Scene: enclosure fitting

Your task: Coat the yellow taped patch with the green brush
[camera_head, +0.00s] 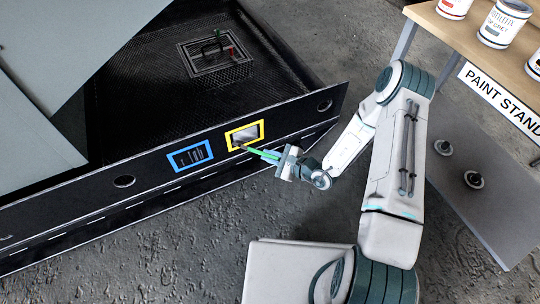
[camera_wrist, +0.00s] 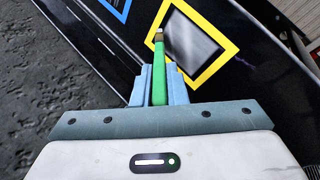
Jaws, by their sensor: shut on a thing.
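The yellow taped patch (camera_head: 245,135) is a yellow frame around a grey area on the black enclosure's front panel. It also shows in the wrist view (camera_wrist: 222,62). The green brush (camera_head: 262,153) is held in my gripper (camera_head: 284,160). In the wrist view the green handle (camera_wrist: 160,75) stands between the blue fingers of my gripper (camera_wrist: 159,88). The brush tip lies at the lower left edge of the yellow frame; whether it touches the panel cannot be told. The grey area looks partly shaded.
A blue taped patch (camera_head: 190,155) sits left of the yellow one on the same panel. The paint stand (camera_head: 455,45) with several paint cans is at upper right.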

